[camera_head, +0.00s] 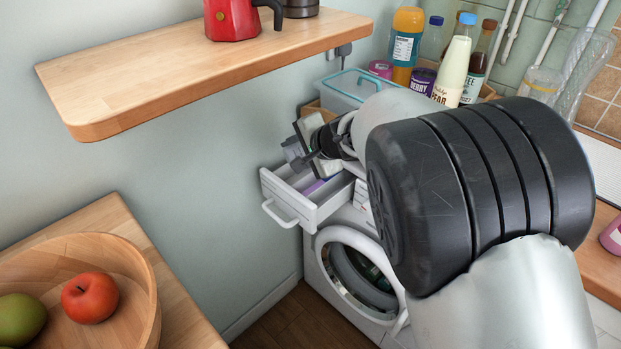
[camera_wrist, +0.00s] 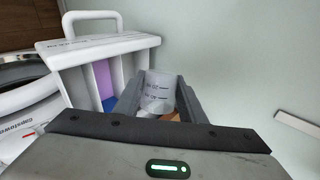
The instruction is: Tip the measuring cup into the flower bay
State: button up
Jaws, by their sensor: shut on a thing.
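My gripper (camera_wrist: 161,88) is shut on the measuring cup (camera_wrist: 157,90), a whitish translucent cup with dark printed marks. In the wrist view the cup sits between the two grey fingers, to the right of the open washing-machine drawer (camera_wrist: 130,44). The drawer has compartments with purple (camera_wrist: 103,78) and blue floors. I cannot make out a flower mark on any bay. In the head view my gripper (camera_head: 300,150) is above the pulled-out drawer (camera_head: 292,206), and the cup cannot be made out clearly there. Whether the cup holds anything is unclear.
The washing machine (camera_head: 318,262) has a round door below the drawer. Bottles (camera_head: 452,72) and a clear blue-rimmed container (camera_head: 352,84) stand behind. A wooden shelf (camera_head: 190,72) juts from the wall at upper left. A wooden fruit bowl (camera_head: 125,275) sits lower left.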

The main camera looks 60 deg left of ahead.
jog(key=shift+s+d+f+n+t+b, duration=0.1)
jog(key=shift+s+f+n+t+b, duration=0.3)
jog(key=shift+b, duration=0.5)
jog(key=shift+s+f+t, duration=0.1)
jog(key=shift+s+t, duration=0.2)
jog(key=shift+s, duration=0.1)
jog(key=shift+d+f+n+t+b, duration=0.15)
jog(key=shift+f+n+t+b, duration=0.3)
jog(key=shift+t, duration=0.35)
jog(key=shift+d+f+n+t+p, duration=0.1)
jog(key=shift+f+n+t+p, duration=0.45)
jog(key=shift+n+t+p, duration=0.5)
jog(key=shift+s+r+t+p, duration=0.2)
jog(key=shift+r+t+p, duration=0.45)
jog(key=shift+p, duration=0.55)
jog(key=shift+s+f+n+t+p, duration=0.25)
jog(key=shift+s+n+t+p, duration=0.05)
jog(key=shift+n+p, duration=0.15)
jog(key=s+f+t, duration=0.1)
jog(key=s+n+t+y, duration=0.1)
jog(key=s+f+n+t, duration=0.1)
jog(key=s, duration=0.1)
jog(key=shift+f+n+y, duration=0.25)
jog(key=shift+f+y, duration=0.05)
jog(key=shift+f, duration=0.05)
jog(key=shift+s+f+n+t+y+b, duration=0.1)
jog(key=shift+s+n+t+y+b, duration=0.2)
jog(key=shift+s+n+t+b, duration=0.3)
